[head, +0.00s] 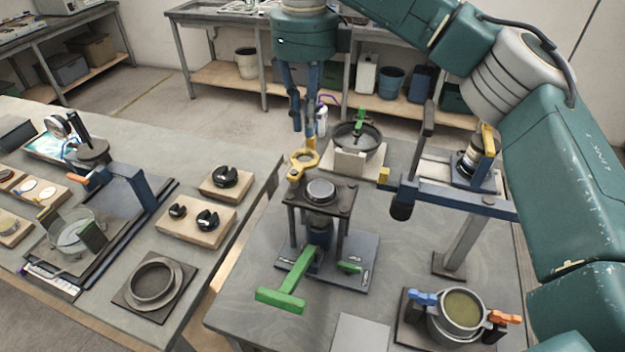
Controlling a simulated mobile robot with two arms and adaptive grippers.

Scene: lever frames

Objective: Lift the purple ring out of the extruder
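The extruder is probably the dark stand (345,207) at the middle of the bench, with a round grey-rimmed mould (321,191) in its top plate and a green T-handle (283,297) low in front. I see no purple ring in it. A yellow ring-shaped part (303,160) sits at the stand's back left corner. My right gripper (303,134) points down from above, behind the mould and just over the yellow part. Its fingers are apart with nothing visible between them. My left gripper is out of view.
A pan (357,140) with a green handle stands behind the stand. A blue-armed press (450,197) is to the right, and a pot with coloured clamps (463,310) is at front right. The left bench holds wooden blocks (196,221) and a round die (153,281).

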